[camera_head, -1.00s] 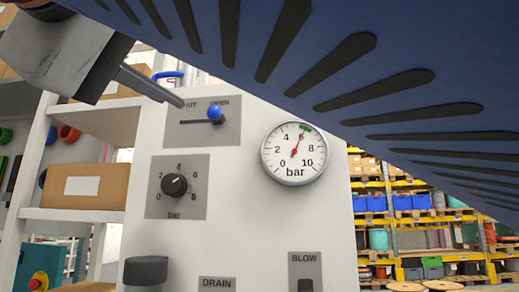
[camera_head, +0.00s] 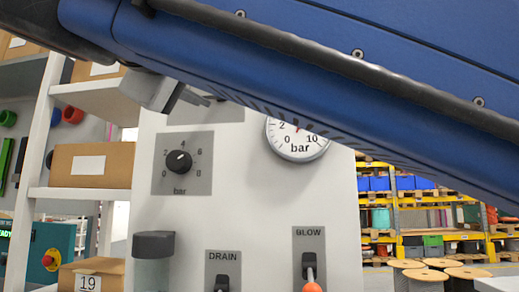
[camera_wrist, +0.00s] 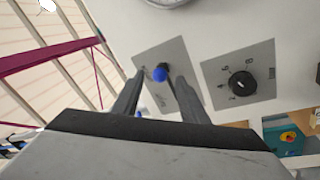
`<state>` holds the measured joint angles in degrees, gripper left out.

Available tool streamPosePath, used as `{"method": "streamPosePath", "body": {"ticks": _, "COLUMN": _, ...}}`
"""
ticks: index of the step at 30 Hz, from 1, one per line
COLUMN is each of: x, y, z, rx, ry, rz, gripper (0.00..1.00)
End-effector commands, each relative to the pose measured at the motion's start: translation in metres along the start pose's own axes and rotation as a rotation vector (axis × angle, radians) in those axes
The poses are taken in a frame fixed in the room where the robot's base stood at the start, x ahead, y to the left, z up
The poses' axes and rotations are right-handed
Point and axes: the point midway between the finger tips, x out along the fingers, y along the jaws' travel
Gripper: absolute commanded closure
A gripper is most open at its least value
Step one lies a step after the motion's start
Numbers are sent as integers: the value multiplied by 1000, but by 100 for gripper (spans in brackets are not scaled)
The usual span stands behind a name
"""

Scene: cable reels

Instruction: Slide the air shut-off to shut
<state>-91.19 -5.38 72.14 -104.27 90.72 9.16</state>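The air shut-off is a grey plate (camera_wrist: 184,92) with a blue knob (camera_wrist: 159,74) on a white panel. In the wrist view the knob sits toward the plate's gauge-side half. My gripper (camera_wrist: 153,82) is open, and the knob shows in the gap between its two fingers. I cannot tell whether either finger touches it. In the head view my arm hides the knob and most of the plate; only a lower strip of the plate (camera_head: 230,112) shows. My gripper (camera_head: 196,98) shows there at the plate's left.
A pressure dial (camera_head: 179,162) sits just below the shut-off plate. A round gauge (camera_head: 297,146), partly hidden by my arm, is to the right. The DRAIN switch (camera_head: 222,272) and orange-tipped BLOW switch (camera_head: 308,270) are lower. Shelves with boxes (camera_head: 89,165) stand left.

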Motion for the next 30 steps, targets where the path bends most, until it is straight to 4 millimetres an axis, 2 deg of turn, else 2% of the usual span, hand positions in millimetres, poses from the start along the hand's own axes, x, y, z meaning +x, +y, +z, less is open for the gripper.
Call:
{"method": "streamPosePath", "body": {"ticks": 7, "x": 19, "y": 0, "z": 0, "rx": -1, "ry": -1, "rz": 0, "gripper": 60}}
{"method": "streamPosePath", "body": {"ticks": 18, "x": 23, "y": 0, "z": 0, "rx": 0, "ry": 0, "rz": -1, "gripper": 60}}
{"method": "streamPosePath", "body": {"ticks": 19, "x": 23, "y": 0, "z": 0, "rx": 0, "ry": 0, "rz": -1, "gripper": 63}}
{"method": "streamPosePath", "body": {"ticks": 24, "x": 22, "y": 0, "z": 0, "rx": 0, "ry": 0, "rz": -1, "gripper": 100}}
{"method": "streamPosePath", "body": {"ticks": 30, "x": 22, "y": -2, "z": -3, "rx": -1, "ry": 0, "rz": -1, "gripper": 100}}
